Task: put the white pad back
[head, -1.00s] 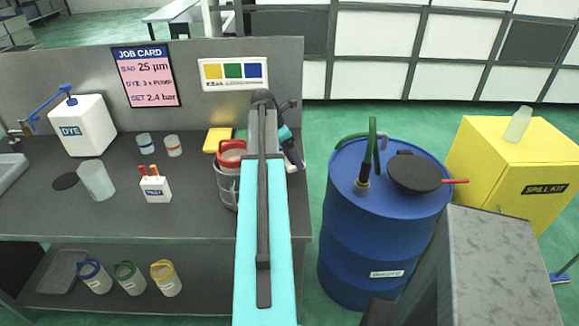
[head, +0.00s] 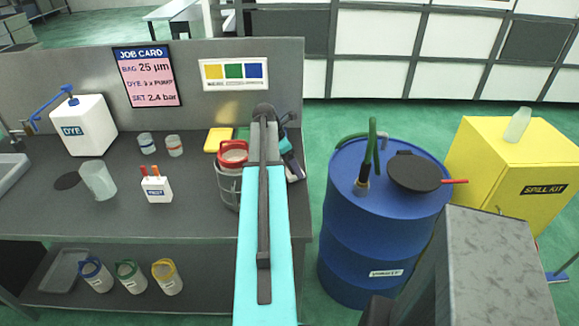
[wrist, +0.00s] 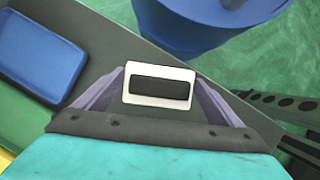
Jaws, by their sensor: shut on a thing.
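The white pad (wrist: 158,102), with a dark raised block on its face, shows in the wrist view between the purple fingers of my gripper (wrist: 160,92). My gripper is shut on it, near the right edge of the bench top. A blue pad (wrist: 42,52) and a green pad (wrist: 22,117) lie on the bench to the left in the wrist view. A yellow pad (head: 217,140) lies left of my arm.
A red-topped container (head: 231,182) stands close to the left of my arm. A blue drum (head: 385,235) stands on the floor right of the bench (head: 200,215). A partition with a colour label (head: 234,74) rises behind the pads.

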